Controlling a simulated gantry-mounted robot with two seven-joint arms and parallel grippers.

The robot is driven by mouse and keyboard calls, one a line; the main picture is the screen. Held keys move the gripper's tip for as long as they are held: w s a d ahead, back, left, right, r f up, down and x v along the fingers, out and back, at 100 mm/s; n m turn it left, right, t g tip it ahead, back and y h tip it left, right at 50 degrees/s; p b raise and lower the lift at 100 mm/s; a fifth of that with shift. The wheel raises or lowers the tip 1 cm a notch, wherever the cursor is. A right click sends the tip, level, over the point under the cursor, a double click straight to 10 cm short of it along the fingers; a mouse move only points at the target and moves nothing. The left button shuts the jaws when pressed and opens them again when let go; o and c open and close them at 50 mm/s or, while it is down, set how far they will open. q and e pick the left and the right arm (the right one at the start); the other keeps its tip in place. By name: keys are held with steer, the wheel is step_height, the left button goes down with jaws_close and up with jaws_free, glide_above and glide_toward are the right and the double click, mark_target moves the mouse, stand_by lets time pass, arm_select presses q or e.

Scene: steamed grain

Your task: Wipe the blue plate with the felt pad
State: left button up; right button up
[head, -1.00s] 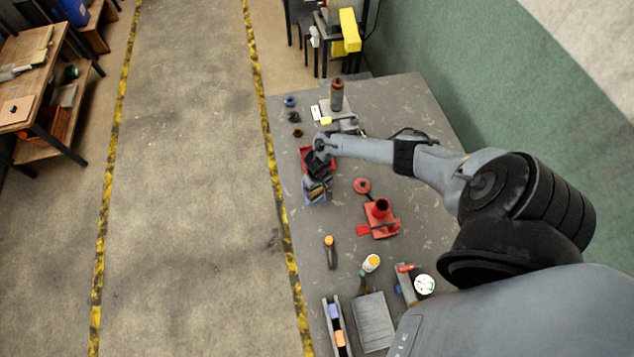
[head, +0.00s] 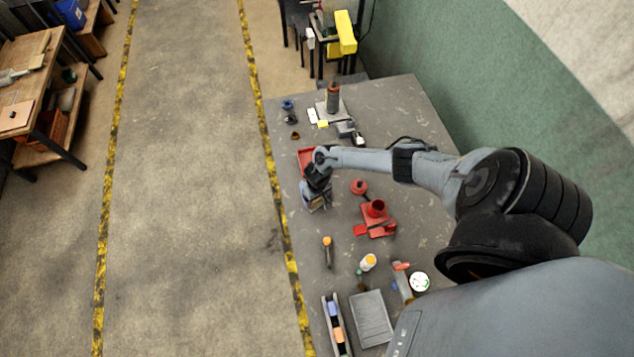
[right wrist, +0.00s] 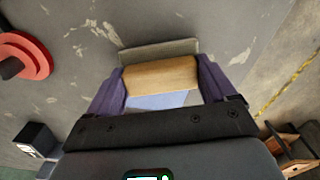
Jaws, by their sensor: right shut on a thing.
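My right gripper (head: 316,190) is over the blue plate (head: 318,206) at the table's left edge and hides much of it. In the right wrist view its two purple fingers (right wrist: 160,80) are shut on the felt pad (right wrist: 160,75), which shows a light wooden block with a grey-green strip along its far side. A piece of the blue plate (right wrist: 155,102) shows just below the pad, between the fingers. Whether the pad touches the plate is hard to tell. My left gripper is not in view.
A red plate (head: 305,156) lies just behind the blue one. A red stand (head: 377,225) and a red disc (head: 359,187) are to the right. An orange-topped tool (head: 327,250) lies nearer.

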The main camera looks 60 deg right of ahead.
step_height(320, 180, up, 2)
steer(key=shift+p, duration=0.55)
steer(key=shift+r, duration=1.75)
steer(key=shift+r, duration=1.5)
